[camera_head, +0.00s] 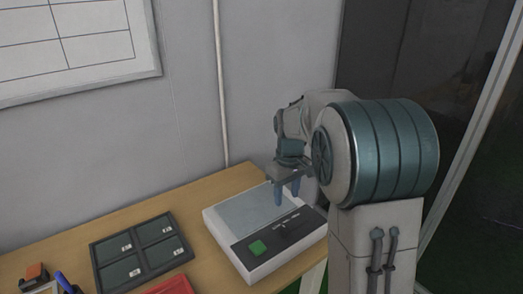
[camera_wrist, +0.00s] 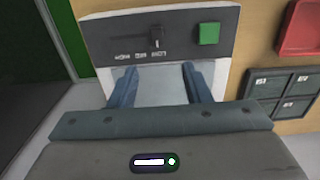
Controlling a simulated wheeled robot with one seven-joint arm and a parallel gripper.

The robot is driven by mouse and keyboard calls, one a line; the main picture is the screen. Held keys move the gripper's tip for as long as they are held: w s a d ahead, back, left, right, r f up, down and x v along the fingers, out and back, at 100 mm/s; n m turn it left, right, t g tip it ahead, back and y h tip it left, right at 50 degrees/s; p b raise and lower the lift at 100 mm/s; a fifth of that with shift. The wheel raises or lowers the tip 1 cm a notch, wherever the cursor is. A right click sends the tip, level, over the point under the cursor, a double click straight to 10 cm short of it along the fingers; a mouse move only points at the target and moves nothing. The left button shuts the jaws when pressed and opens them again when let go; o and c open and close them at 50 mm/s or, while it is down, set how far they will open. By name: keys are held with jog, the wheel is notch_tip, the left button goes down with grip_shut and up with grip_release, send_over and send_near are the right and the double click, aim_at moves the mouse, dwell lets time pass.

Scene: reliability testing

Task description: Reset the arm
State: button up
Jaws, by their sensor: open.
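My gripper (camera_head: 287,191) is above the pale testing device (camera_head: 222,225) on the table, with its fingers pointing down. In the wrist view my gripper (camera_wrist: 161,84) has its two blue fingers apart with nothing between them. The device (camera_wrist: 105,45) lies beyond the fingertips, showing a green button (camera_wrist: 208,34), a slider (camera_wrist: 157,42) on a dark panel and a light flat plate (camera_wrist: 162,92). The green button (camera_head: 257,247) also shows at the device's front in the head view. I cannot tell the exact gap between fingertips and device.
A dark compartment tray (camera_head: 117,274) lies left of the device on the wooden table (camera_head: 190,199). A red bin (camera_head: 170,286), an orange-and-black item (camera_head: 35,274) and a blue item (camera_head: 64,281) are near the front left. A wall stands close behind the table.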

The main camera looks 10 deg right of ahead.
jog(key=s+r+m+t, duration=0.1)
jog(key=s+m, duration=0.1)
jog(key=s, duration=0.9)
jog(key=s+a+r+m+t, duration=0.1)
jog(key=s+m, duration=0.2)
jog(key=s, duration=0.9)
jog(key=shift+a+m+t, duration=0.2)
jog(key=shift+m+t, duration=0.1)
jog(key=shift+t, duration=0.1)
